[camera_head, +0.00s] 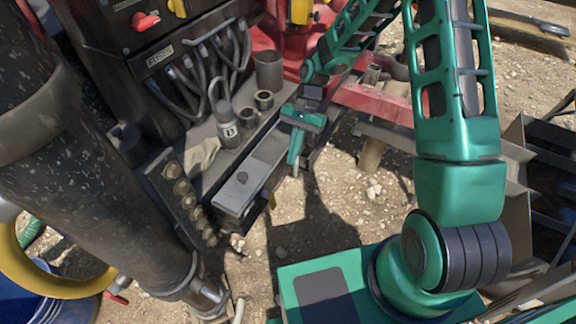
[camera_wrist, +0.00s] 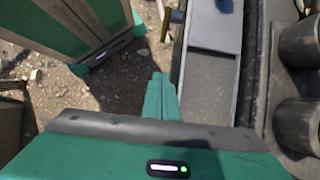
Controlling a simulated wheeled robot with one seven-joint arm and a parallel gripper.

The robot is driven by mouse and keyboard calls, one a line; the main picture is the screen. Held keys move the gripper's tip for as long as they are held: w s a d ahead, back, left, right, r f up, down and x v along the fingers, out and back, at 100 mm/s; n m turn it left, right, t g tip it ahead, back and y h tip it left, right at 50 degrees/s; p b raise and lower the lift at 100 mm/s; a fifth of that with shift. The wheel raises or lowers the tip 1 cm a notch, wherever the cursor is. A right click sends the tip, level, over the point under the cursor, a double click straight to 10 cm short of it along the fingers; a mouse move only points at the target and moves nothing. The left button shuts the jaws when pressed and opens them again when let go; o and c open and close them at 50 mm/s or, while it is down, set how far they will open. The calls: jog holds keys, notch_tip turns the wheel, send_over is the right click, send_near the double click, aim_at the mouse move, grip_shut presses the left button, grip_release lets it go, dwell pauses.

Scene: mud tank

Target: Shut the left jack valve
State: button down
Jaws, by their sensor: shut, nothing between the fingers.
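No part is clearly marked as the left jack valve, so I cannot tell which it is. A small yellow piece (camera_head: 272,201) sits at the near side of a grey metal box (camera_head: 236,196). In the wrist view a yellow-tipped fitting (camera_wrist: 177,17) stands beside the metal trough (camera_wrist: 212,75). A row of brass fittings (camera_head: 182,187) lines the bench's left end. A red handle (camera_head: 118,298) shows at the lower left. My gripper (camera_head: 294,168) points down, shut and empty, beside the bench's right edge. Its closed fingers (camera_wrist: 160,88) are beside the trough in the wrist view.
A bottle marked B (camera_head: 228,132) and several dark cups (camera_head: 268,70) stand on the bench. A thick dark cylinder (camera_head: 75,180) fills the left. Red and yellow machinery (camera_head: 300,28) is behind. Stony ground (camera_head: 350,205) lies open right of the bench.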

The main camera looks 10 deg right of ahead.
aim_at(269, 200)
jog(key=s+a+r+t+h, duration=0.3)
jog(key=s+a, duration=0.1)
jog(key=s+a+f, duration=0.3)
jog(key=f, duration=0.7)
jog(key=shift+s, duration=0.25)
